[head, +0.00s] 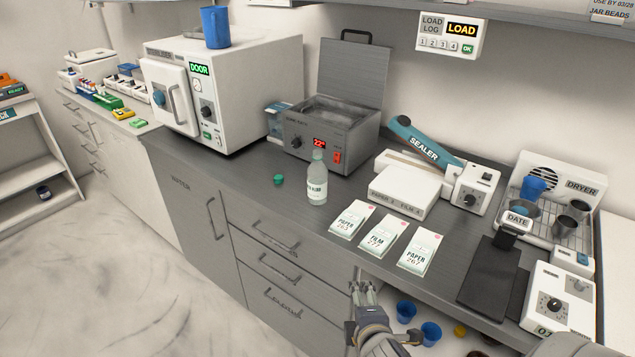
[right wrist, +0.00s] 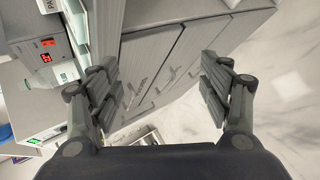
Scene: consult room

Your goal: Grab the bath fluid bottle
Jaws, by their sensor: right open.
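The bath fluid bottle (head: 317,185) is a small clear, pale green bottle with a white label. A pale greenish shape at the left there looks like the bottle (right wrist: 66,73), partly hidden. My left gripper is not in view.
Paper and film packets (head: 383,238) lie right of the bottle, near the counter edge. A white box (head: 402,192) and a sealer (head: 470,190) stand behind them. A white oven (head: 225,90) is at the left. The counter left of the bottle is mostly clear.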

